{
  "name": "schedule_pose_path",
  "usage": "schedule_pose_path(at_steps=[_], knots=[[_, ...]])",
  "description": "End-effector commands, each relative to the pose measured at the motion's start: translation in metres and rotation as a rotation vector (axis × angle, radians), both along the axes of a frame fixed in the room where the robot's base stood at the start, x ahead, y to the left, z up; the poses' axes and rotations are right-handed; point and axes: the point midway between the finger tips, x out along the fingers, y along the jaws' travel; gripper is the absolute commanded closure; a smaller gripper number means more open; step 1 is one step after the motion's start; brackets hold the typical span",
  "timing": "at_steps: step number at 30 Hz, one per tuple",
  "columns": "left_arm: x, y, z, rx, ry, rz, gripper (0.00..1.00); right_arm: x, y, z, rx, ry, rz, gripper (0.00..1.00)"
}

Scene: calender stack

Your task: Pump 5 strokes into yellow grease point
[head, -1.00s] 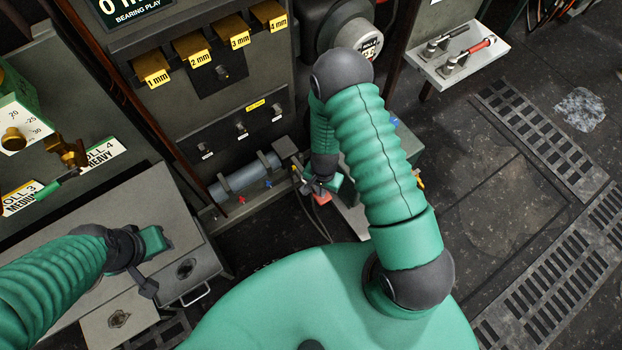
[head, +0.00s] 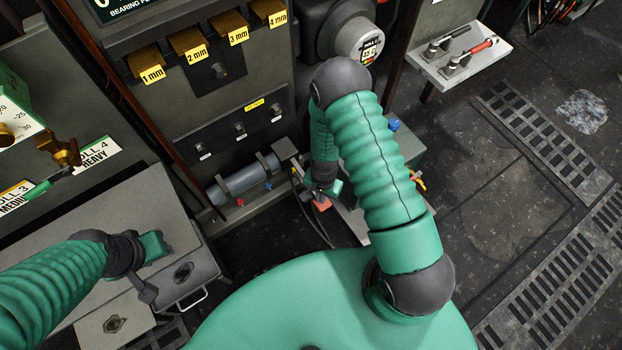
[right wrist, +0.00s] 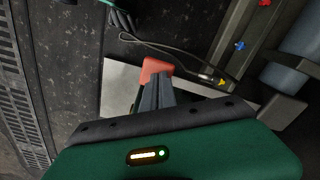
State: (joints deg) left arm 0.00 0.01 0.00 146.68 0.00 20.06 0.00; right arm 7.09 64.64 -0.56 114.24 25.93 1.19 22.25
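The yellow grease point (right wrist: 221,82) is a small yellow fitting in the right wrist view, with the end of a dark hose at it. It also shows small in the head view (head: 293,172), near the right end of a grey cylinder. A red pad (right wrist: 155,70) lies at the tips of my right gripper (right wrist: 154,80). The fingers are close together and appear to touch the pad from above; the exact contact is hidden. In the head view my right gripper (head: 321,190) is low beside the machine. My left gripper (head: 148,270) hangs over a grey box top, its fingers unclear.
Red (head: 240,201) and blue (head: 268,186) fittings sit below the grey cylinder (head: 244,176). A green box with a blue cap (head: 393,125) stands behind my right arm. A lever tray (head: 462,68) is at upper right.

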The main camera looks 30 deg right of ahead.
Motion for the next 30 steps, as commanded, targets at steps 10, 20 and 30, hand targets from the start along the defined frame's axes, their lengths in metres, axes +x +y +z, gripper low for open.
schedule_pose_path(at_steps=[10,20,30], knots=[[0.000,0.000,0.041,0.000,0.000,0.000,0.64,0.000,-0.001,0.044,-0.001,0.000,0.000,1.00],[0.000,0.000,0.070,0.000,0.000,0.000,0.64,0.000,0.000,0.077,-0.001,0.001,0.000,1.00],[0.000,0.000,0.071,0.000,0.000,0.000,0.64,0.000,0.000,0.078,-0.001,0.001,0.000,1.00]])
